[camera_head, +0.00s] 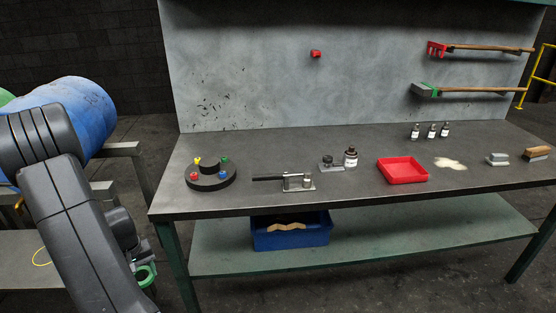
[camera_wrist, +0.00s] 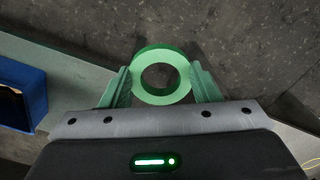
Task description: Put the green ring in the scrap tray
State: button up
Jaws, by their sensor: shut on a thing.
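The green ring (camera_wrist: 161,98) is between the two fingers of my gripper (camera_wrist: 161,72) in the wrist view. The fingers touch its outer sides, and its hole is open to the floor below. In the head view the ring (camera_head: 146,286) shows small at the lower left, partly hidden by my arm, left of the workbench's front leg. A shallow red tray (camera_head: 403,178), the only open tray on the bench top, stands right of the middle and looks empty. My gripper is far to its left and lower than the bench top.
The workbench (camera_head: 340,199) carries a dark round stand (camera_head: 211,181), a lever tool (camera_head: 290,180), bottles (camera_head: 350,157) and brushes (camera_head: 537,153). A blue bin (camera_head: 290,236) sits on the lower shelf and also shows at left in the wrist view (camera_wrist: 38,98).

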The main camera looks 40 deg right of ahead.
aim_at(401, 172)
jog(key=k+l+z, duration=0.1)
jog(key=z, duration=0.25)
jog(key=l+z, duration=0.1)
jog(key=z, duration=0.3)
jog(key=k+l+z, duration=0.1)
jog(key=z, duration=0.25)
